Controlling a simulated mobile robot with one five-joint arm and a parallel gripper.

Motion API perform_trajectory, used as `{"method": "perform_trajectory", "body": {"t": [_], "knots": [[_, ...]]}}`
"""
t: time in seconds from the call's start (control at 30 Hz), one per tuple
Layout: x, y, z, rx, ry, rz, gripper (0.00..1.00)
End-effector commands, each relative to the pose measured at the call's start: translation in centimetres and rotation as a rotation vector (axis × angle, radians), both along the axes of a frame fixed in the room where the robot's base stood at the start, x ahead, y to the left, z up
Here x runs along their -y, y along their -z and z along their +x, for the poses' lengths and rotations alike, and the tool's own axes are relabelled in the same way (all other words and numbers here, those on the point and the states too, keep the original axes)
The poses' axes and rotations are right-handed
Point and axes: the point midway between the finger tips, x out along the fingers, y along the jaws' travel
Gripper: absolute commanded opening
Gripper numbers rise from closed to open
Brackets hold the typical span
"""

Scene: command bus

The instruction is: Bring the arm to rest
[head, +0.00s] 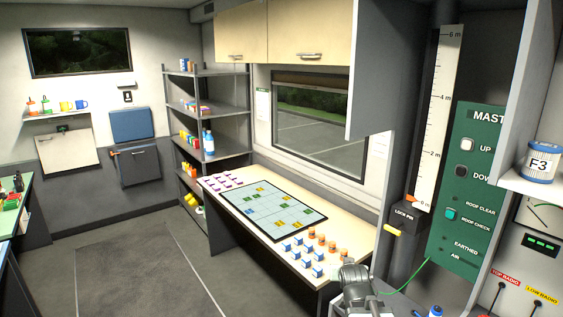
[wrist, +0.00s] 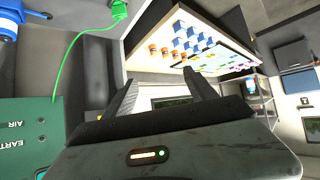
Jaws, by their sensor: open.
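My gripper (wrist: 161,86) shows in the wrist view with its two dark fingers spread apart and nothing between them. The view is turned over, with the table and its pieces in the upper part. In the head view, a grey part of my arm stands at the bottom, in front of the table's near right end and beside the mast panel (head: 466,190). The rest of the arm is out of that view.
A pale table (head: 340,225) carries a map board (head: 268,210), with blue and orange pieces at its near end. A green cord (head: 405,281) runs near my arm; it also shows in the wrist view (wrist: 98,28). The floor (head: 140,270) left of the table is clear.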

Motion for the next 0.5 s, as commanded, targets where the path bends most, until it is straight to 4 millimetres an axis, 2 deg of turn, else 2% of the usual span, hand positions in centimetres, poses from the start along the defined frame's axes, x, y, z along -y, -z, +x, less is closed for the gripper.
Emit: {"method": "perform_trajectory", "body": {"t": [0.03,0.07,0.1,0.2,0.3,0.4,0.5], "knots": [[-2.7,2.5,-2.0,-0.134,-0.03,0.017,0.65],[-3.9,4.0,-3.7,-0.229,-0.043,0.029,0.65],[-4.8,5.8,-6.2,-0.356,-0.055,0.042,0.65],[-5.4,8.6,-12.1,-0.63,-0.072,0.078,0.65],[-6.0,9.6,-16.5,-0.817,-0.098,0.098,0.65],[-6.2,9.7,-18.8,-0.915,-0.116,0.1,0.65],[-6.1,9.7,-19.4,-0.941,-0.124,0.096,0.65]]}}
